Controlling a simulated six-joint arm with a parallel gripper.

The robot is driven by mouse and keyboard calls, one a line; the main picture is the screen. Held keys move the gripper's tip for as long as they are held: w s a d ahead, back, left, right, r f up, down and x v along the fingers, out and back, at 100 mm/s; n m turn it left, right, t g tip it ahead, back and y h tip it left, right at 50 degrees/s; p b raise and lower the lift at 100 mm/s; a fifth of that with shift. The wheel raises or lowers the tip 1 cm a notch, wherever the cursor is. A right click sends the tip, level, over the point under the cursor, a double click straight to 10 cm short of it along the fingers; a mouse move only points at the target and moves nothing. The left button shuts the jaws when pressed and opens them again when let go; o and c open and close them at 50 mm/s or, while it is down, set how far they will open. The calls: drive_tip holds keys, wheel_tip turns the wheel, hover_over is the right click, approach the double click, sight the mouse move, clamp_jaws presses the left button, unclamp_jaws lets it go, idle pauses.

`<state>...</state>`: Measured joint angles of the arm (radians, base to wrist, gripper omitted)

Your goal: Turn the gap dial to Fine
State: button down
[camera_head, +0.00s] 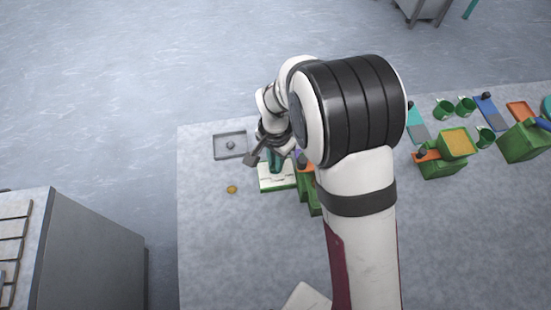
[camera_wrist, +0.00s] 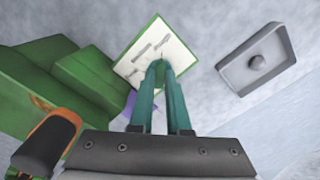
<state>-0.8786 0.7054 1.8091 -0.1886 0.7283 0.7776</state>
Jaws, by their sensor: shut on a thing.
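A white panel with a green edge (camera_wrist: 130,62) lies flat under my fingertips in the wrist view. It bears small dark printed marks, too blurred to read. In the head view the panel (camera_head: 278,186) shows in part below my gripper (camera_head: 273,158). My gripper's teal fingers (camera_wrist: 160,68) point down at the panel's middle and are close together on the gap dial. The dial itself is hidden by the fingertips, so I cannot tell its setting.
Green blocks (camera_wrist: 38,75) stand beside the panel, with an orange part and dark knob (camera_wrist: 50,140) near. A grey tray (camera_head: 230,156) holds a small grey lump. A small yellow-brown heap (camera_head: 232,189) lies on the table. Green mugs (camera_head: 443,109) and machines stand right.

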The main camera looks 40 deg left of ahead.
drive_tip(key=shift+n, duration=0.4)
drive_tip(key=n, duration=1.4)
drive_tip(key=shift+n, duration=2.7)
drive_tip(key=c, duration=0.9)
unclamp_jaws()
